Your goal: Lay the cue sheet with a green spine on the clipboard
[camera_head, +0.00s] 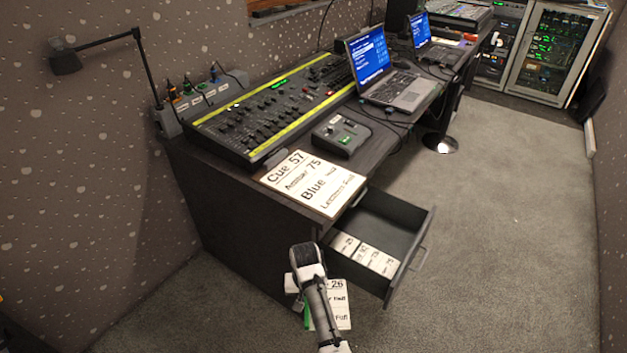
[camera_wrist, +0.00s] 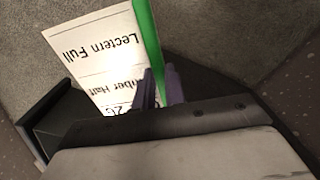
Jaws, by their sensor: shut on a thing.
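The cue sheet (camera_head: 338,306) is white with black print and has a green spine (camera_head: 307,316). My gripper (camera_head: 299,297) is shut on the spine and holds the sheet in front of the desk, below desktop height. In the wrist view the green spine (camera_wrist: 147,40) runs between the fingertips (camera_wrist: 160,88), and the sheet (camera_wrist: 100,45) spreads to the left of it. Part of the sheet is hidden behind my gripper. The clipboard (camera_head: 300,201) lies at the near desk corner, with a white page reading "Cue 57" covering most of it.
A drawer (camera_head: 424,222) stands open below the clipboard, with several white labelled items (camera_head: 365,253) inside. A lighting console (camera_head: 270,105), a small control box (camera_head: 341,134) and a laptop (camera_head: 395,88) stand behind the clipboard. The floor to the right is clear.

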